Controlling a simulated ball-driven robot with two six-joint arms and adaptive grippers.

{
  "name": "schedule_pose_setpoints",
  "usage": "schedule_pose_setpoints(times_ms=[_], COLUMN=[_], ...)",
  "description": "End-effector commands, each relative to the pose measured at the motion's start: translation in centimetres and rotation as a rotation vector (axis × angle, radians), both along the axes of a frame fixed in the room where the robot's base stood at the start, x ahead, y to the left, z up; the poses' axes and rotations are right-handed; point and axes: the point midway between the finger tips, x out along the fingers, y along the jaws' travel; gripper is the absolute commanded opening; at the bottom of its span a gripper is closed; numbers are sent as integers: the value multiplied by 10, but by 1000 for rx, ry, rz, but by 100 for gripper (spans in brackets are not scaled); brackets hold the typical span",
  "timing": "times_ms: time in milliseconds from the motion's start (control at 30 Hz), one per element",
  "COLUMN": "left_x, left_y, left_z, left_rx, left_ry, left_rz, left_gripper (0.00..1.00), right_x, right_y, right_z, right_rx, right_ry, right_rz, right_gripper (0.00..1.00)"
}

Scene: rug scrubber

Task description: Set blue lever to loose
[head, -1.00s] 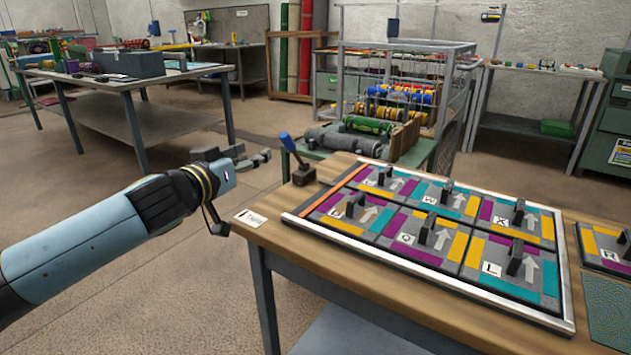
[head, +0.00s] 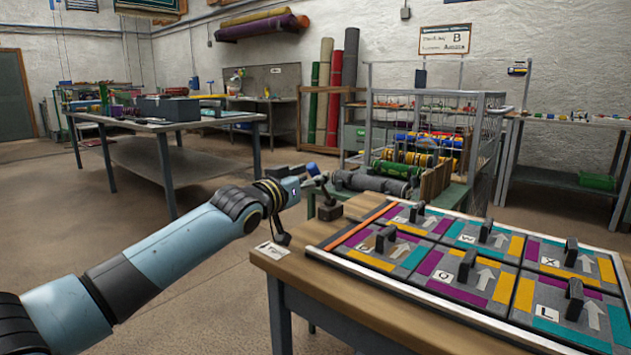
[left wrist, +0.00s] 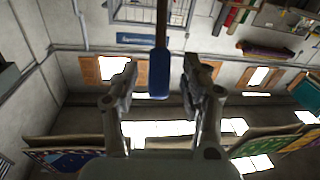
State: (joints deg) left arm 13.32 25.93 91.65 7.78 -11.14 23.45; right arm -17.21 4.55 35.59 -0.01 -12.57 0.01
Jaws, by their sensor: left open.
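The blue lever (head: 311,169) has a blue grip on a dark stick and stands in a dark base (head: 329,209) at the table's back left corner. It leans to the left in the head view. My left gripper (head: 303,178) is at the lever's top and partly hides it. In the left wrist view the blue grip (left wrist: 159,74) lies between the two parted fingers of my left gripper (left wrist: 160,80), with a gap on both sides. A small label (head: 272,252) lies at the table corner, too small to read. My right gripper is out of view.
The wooden table (head: 300,268) carries a framed board (head: 420,275) of coloured panels with several dark upright blocks, right of the lever. A green cart (head: 440,200) with rolled rugs stands behind it. The floor to the left is clear.

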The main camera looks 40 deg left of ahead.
Motion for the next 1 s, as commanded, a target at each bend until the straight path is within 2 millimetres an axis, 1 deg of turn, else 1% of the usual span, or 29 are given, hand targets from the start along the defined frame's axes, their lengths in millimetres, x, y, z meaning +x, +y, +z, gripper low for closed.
schedule_pose_setpoints(times_ms=[33, 200, 467, 500, 833, 1000], left_x=[8, 20, 21, 21, 21, 21], left_y=[1, 1, 1, 1, 1, 1], left_z=[-3, -1, 1, 1, 0, 0], left_rx=[-2, 1, 2, 2, 2, 1], left_ry=[-2, -1, -1, -1, -1, -1], left_rz=[1, 0, -1, -1, -1, -1], left_gripper=[46, 46, 46, 44, 1, 0], right_x=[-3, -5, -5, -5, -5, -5], right_y=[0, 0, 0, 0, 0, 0], right_z=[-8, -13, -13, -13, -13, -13], right_rx=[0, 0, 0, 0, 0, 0], right_ry=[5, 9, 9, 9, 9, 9], right_rz=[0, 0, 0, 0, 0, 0], right_gripper=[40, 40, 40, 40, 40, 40])
